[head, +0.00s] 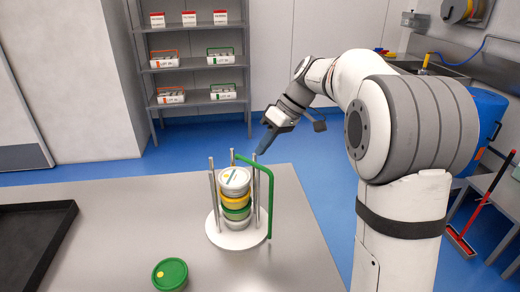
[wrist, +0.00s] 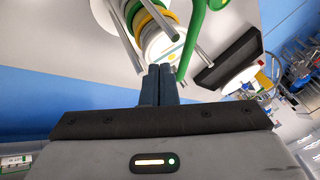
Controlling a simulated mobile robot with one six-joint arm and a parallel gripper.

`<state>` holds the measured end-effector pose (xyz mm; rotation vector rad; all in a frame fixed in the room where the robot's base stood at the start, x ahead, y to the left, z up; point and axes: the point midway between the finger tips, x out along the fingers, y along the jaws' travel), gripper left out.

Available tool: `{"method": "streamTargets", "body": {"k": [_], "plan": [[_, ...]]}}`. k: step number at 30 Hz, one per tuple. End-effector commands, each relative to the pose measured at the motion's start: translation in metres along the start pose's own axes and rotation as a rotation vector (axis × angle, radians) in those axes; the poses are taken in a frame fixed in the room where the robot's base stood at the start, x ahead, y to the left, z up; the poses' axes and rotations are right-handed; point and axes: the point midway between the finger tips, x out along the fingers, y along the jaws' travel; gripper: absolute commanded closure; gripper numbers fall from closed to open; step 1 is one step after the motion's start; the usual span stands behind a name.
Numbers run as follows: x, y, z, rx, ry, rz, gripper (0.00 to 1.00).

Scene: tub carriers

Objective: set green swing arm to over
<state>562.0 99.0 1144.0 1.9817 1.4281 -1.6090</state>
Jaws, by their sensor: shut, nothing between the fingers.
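The green swing arm (head: 270,205) has a long upright at the right of the round white tub carrier (head: 225,238). Its top bar slopes up-left behind the top tub, ending in a short stub. I cannot tell whether it crosses above the stack. The stack of white, yellow and green tubs (head: 235,197) stands between grey posts. My gripper (head: 262,152) is shut and empty, behind the carrier, with its tips near the green bar. In the wrist view the shut fingers (wrist: 160,72) are beside the green arm (wrist: 191,42); contact is unclear.
A tub with a green lid (head: 170,274) stands at the table's front. A black tray (head: 35,245) lies at the left. The table (head: 120,215) between them is clear. Shelves (head: 195,65) with boxes stand at the back wall.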

Motion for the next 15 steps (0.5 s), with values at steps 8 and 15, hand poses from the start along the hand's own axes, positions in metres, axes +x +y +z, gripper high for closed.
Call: {"method": "streamTargets", "body": {"k": [8, 15], "plan": [[0.0118, -0.0152, 0.0017, 0.001, 0.000, -0.001, 1.00], [0.0121, -0.0154, 0.0018, 0.001, 0.000, -0.001, 1.00]]}}
